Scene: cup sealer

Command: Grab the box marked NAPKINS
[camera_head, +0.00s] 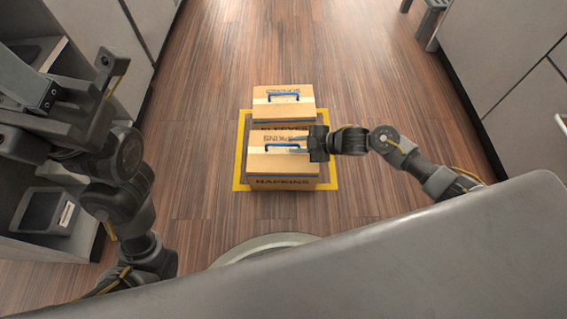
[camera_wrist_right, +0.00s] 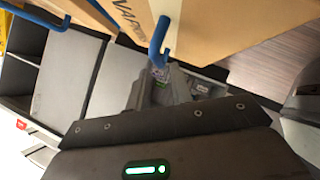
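The box marked NAPKINS (camera_head: 282,168) is a brown carton with pale tape and a blue handle (camera_head: 283,147) on top. It stands on the floor inside a yellow outline. My right gripper (camera_head: 299,146) is at the right end of this handle, with its fingers apart. In the right wrist view, a blue handle (camera_wrist_right: 160,42) reaches down to the fingertips (camera_wrist_right: 158,78); whether they touch it is unclear. My left arm is raised at the left of the head view; its gripper (camera_head: 114,72) shows only partly, and its finger state is unclear.
A second carton, marked SLEEVES (camera_head: 284,104), with its own blue handle, stands just behind the NAPKINS box. Grey cabinets line both sides, and a dark bin (camera_head: 45,212) sits on a left shelf. The wooden floor (camera_head: 350,80) around the boxes is clear.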

